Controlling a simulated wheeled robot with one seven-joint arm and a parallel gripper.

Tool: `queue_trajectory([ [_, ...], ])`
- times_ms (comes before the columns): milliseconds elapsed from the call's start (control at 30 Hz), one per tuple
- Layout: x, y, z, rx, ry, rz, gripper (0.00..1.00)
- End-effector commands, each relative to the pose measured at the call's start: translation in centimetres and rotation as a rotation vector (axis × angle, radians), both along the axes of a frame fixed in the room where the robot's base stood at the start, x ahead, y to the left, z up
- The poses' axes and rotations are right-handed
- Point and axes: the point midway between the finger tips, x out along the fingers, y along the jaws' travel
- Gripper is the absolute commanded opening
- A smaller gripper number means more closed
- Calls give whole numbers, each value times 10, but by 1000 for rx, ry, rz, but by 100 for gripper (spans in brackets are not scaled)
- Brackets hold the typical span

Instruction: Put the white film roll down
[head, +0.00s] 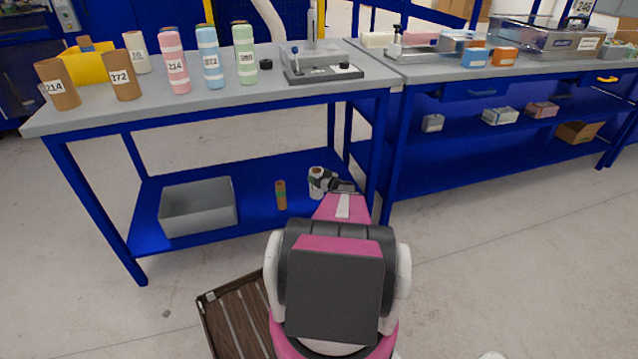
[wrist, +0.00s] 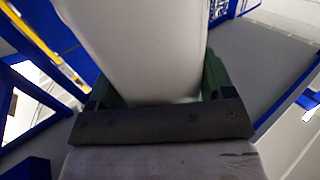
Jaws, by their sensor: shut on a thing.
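The white film roll (head: 316,190) is in the head view above or on the lower blue shelf, near its right end. My gripper (head: 322,180) is shut around the roll. In the wrist view the white roll (wrist: 140,50) fills the space between the green-edged fingers of my gripper (wrist: 155,95). The roll looks about upright in the head view. I cannot tell whether its bottom touches the shelf (head: 260,170).
A brown roll with a green band (head: 281,195) stands just left on the lower shelf. A grey bin (head: 198,207) is further left. Several rolls stand on the grey tabletop (head: 270,90) above. A brown slatted crate (head: 232,318) lies on the floor.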

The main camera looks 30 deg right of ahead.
Motion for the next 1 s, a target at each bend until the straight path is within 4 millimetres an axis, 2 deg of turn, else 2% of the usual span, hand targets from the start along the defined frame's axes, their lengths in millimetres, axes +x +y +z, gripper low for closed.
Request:
queue_trajectory([
  [33, 9, -12, -9, 0, -1, 0, 39],
  [200, 18, -28, -20, 0, -1, 2, 39],
  [367, 18, -30, -29, 0, -1, 2, 39],
  [600, 18, -30, -60, 1, -1, 1, 39],
  [967, 18, -29, -62, 0, -1, 1, 39],
  [1000, 18, -29, -63, -1, 0, 1, 81],
])
